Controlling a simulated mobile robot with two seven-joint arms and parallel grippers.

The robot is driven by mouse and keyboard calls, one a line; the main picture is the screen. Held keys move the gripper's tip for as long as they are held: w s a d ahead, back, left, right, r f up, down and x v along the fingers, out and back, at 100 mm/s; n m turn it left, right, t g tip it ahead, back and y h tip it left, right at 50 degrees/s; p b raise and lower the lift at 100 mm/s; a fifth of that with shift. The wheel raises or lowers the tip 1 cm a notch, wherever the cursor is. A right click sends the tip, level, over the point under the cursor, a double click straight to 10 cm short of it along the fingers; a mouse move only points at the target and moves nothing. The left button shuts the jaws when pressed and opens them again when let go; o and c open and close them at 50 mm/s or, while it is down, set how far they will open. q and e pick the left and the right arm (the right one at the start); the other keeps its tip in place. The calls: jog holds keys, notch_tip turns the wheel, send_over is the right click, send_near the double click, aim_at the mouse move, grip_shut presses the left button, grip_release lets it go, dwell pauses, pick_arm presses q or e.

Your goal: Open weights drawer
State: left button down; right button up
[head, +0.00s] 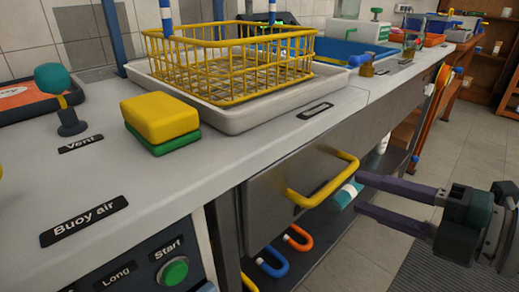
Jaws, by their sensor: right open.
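A grey drawer front (275,195) with a yellow bar handle (325,183) is set under the bench top. It looks closed. I take it for the weights drawer; the label (315,111) above it is too small to read. My right gripper (359,194) comes in from the right with its two purple fingers apart and nothing between them. In the picture its fingertips are just right of the handle, apart from it. A teal and white piece (347,193) shows between the handle and the fingertips. My left gripper is not in view.
On the bench top stand a yellow wire basket (230,62) in a white tray (240,116), a yellow and green sponge (160,121) and a teal-knobbed Vent valve (54,85). Blue (272,265) and orange (299,239) hooks are below the drawer. Floor (450,150) is open at right.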

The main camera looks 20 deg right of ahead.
aim_at(335, 180)
jog(key=x, duration=0.6)
jog(key=shift+w+b, duration=0.25)
jog(key=shift+b, duration=0.15)
jog(key=shift+c, duration=0.2)
grip_shut()
dwell(0.8)
